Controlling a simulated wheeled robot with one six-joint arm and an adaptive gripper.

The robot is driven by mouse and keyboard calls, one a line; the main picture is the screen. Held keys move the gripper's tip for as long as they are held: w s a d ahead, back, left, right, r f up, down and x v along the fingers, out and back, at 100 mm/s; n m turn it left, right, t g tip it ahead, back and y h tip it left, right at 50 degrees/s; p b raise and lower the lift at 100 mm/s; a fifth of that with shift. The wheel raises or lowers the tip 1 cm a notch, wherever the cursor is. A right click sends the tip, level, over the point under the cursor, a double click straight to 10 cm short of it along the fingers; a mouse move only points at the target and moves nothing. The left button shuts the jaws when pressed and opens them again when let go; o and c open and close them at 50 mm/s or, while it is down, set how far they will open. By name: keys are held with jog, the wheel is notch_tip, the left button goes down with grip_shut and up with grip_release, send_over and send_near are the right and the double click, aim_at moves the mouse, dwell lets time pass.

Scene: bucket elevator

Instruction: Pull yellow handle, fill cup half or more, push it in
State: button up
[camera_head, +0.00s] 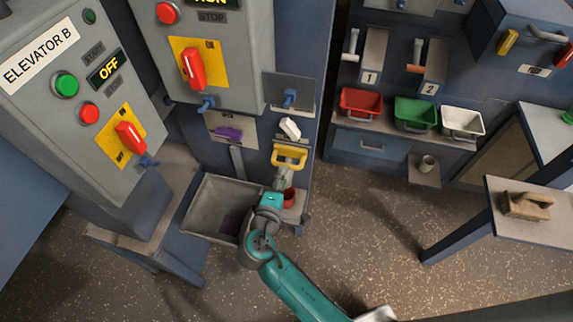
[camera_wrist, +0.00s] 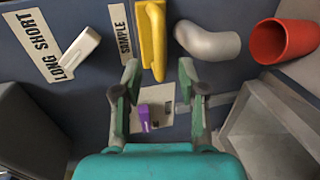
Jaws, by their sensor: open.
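The yellow handle (camera_head: 289,157) is on the blue machine front, in front of my gripper (camera_head: 283,178). In the wrist view the handle (camera_wrist: 153,42) stands beside the SAMPLE label, and its lower end lies just beyond the gap between the fingers (camera_wrist: 160,78). My gripper is open with nothing between the fingertips; whether it touches the handle I cannot tell. A red cup (camera_head: 289,198) stands below the handle, partly hidden by my arm. In the wrist view the cup (camera_wrist: 284,42) has its mouth facing a grey spout (camera_wrist: 208,41).
A white lever (camera_head: 290,128) marked LONG SHORT is near the handle, and a purple handle (camera_head: 229,134) is to its left. An open grey bin (camera_head: 205,203) is left of my arm. Red (camera_head: 361,103), green (camera_head: 415,114) and white (camera_head: 463,121) trays line a shelf at right.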

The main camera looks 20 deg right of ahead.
aim_at(287, 166)
jog(key=x, duration=0.6)
grip_shut()
